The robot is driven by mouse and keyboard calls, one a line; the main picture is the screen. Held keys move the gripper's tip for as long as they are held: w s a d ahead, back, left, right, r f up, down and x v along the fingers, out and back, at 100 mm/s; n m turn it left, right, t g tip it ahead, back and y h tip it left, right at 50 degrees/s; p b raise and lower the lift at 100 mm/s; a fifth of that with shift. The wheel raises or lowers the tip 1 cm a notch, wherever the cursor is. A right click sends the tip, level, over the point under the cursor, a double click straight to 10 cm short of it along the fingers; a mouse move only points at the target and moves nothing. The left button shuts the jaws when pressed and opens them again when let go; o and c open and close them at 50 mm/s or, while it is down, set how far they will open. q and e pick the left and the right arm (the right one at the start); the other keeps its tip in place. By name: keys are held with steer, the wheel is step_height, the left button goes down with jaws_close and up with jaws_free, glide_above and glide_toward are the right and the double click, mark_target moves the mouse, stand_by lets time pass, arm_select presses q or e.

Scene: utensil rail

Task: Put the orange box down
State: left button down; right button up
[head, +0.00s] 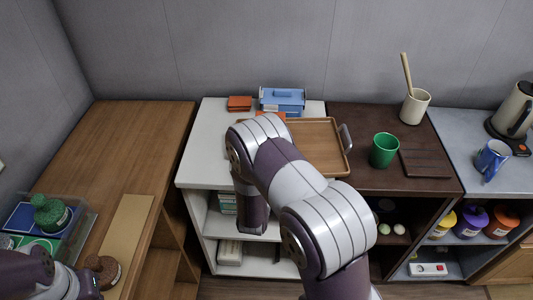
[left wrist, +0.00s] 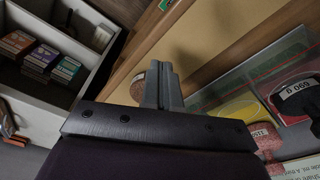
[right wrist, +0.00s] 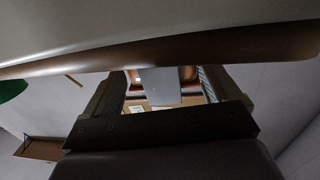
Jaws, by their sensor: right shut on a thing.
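My right gripper (right wrist: 160,88) shows in the right wrist view, its fingers apart around a mostly hidden thing with an orange-brown edge, which I take for the orange box (right wrist: 188,74). In the head view my right arm hides this gripper. An orange patch (head: 268,116) shows just behind that arm; I cannot tell whether it is the held box. Another orange box (head: 239,103) lies at the back of the white shelf top (head: 207,140). My left gripper (left wrist: 163,85) has its fingers together with nothing between them, above the wooden counter on the left.
A blue box (head: 283,98) stands at the back wall. A wooden tray (head: 318,135) is partly behind my right arm. A green cup (head: 384,150), a dark board (head: 424,163) and a cream pot (head: 415,106) stand to the right. The left wooden counter (head: 125,135) is clear at the back.

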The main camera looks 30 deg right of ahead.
steer(key=shift+f+b, duration=0.5)
steer(key=shift+f, duration=0.15)
stand_by(0.3)
steer(key=o, duration=1.8)
